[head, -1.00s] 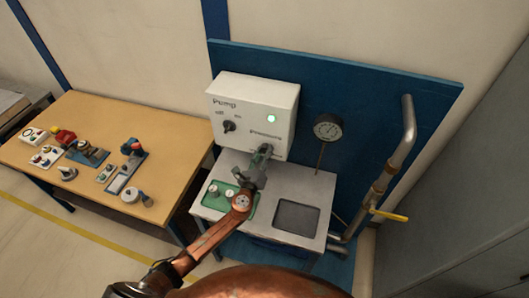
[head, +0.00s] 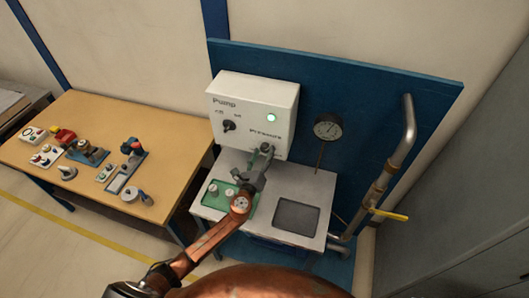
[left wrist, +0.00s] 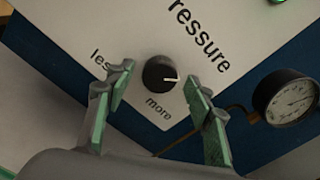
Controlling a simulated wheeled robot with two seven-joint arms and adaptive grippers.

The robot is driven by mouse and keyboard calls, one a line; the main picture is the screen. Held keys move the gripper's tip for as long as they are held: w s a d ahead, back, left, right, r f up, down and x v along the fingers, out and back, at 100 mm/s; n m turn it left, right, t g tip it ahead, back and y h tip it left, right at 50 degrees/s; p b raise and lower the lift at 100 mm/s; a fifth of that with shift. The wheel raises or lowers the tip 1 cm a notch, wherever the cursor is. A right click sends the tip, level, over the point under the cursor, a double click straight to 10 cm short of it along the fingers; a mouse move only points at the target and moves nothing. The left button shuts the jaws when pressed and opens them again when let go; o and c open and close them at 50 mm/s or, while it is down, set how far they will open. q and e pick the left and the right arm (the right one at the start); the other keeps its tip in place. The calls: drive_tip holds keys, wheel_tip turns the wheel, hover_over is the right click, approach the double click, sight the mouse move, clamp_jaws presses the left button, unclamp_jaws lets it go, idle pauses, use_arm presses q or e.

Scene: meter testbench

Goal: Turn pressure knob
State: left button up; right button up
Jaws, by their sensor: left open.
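The black pressure knob (left wrist: 160,74) sits on the white control box (head: 247,108), under the word "Pressure". In the left wrist view its white mark points right, toward the side of the "more" label. My left gripper (left wrist: 157,85) is open, with its green-padded fingers on either side of the knob and visible gaps to it. In the head view my left gripper (head: 264,166) is in front of the box's lower right part and the knob is hard to make out there. My right gripper is not in view.
A round gauge (head: 327,127) stands right of the box. A pipe with a yellow-handled valve (head: 388,214) is farther right. The grey bench (head: 322,187) bears a green tray (head: 213,204) and a dark inset panel (head: 296,217). A wooden table (head: 85,125) with several devices is at left.

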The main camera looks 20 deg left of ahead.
use_arm(q)
drive_tip(key=s, duration=1.1)
drive_tip(key=shift+a, duration=0.2)
